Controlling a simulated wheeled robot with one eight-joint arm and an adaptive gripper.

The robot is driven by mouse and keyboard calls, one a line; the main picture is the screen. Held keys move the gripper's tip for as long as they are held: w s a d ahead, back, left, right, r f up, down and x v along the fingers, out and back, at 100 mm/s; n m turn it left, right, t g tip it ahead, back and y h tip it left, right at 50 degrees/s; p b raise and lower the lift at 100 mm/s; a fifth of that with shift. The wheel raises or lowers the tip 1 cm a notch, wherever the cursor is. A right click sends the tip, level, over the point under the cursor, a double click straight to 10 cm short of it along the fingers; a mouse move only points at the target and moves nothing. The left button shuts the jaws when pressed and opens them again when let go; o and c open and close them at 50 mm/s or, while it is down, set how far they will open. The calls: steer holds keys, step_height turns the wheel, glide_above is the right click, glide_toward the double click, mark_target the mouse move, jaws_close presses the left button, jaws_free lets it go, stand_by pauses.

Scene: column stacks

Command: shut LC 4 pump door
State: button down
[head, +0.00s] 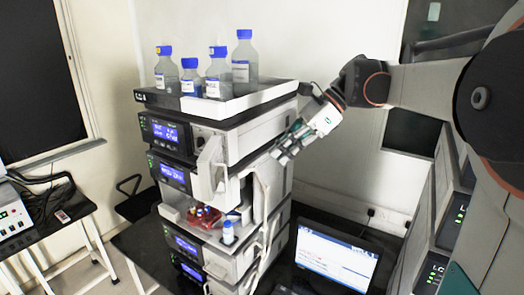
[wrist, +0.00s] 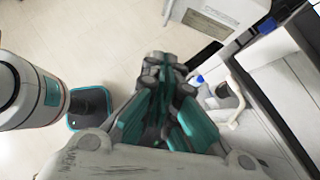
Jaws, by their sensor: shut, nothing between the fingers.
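A column stack (head: 180,195) of white and dark modules with blue displays stands in the middle of the head view; its label is too small to read. A white door-like panel (head: 209,168) stands out from its front at the upper modules, seen nearly edge-on. I cannot tell for sure that it is the pump door. My gripper (head: 284,153) is at the right of the stack, level with the upper modules and apart from the panel in the picture. Its fingers are together and empty, also in the wrist view (wrist: 165,68).
Several blue-capped bottles (head: 217,73) stand in the top tray (head: 258,98). An open bay below holds red items (head: 203,217) and a small blue-capped bottle (head: 228,233). A laptop (head: 335,262) is at the lower right. Another stack (head: 440,225) stands at the right.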

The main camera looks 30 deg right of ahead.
steer(key=a+r+p+x, duration=0.1)
steer(key=p+x, duration=0.2)
steer(key=x, duration=0.8)
steer(key=shift+w+a+r, duration=0.3)
steer(key=shift+r, duration=0.1)
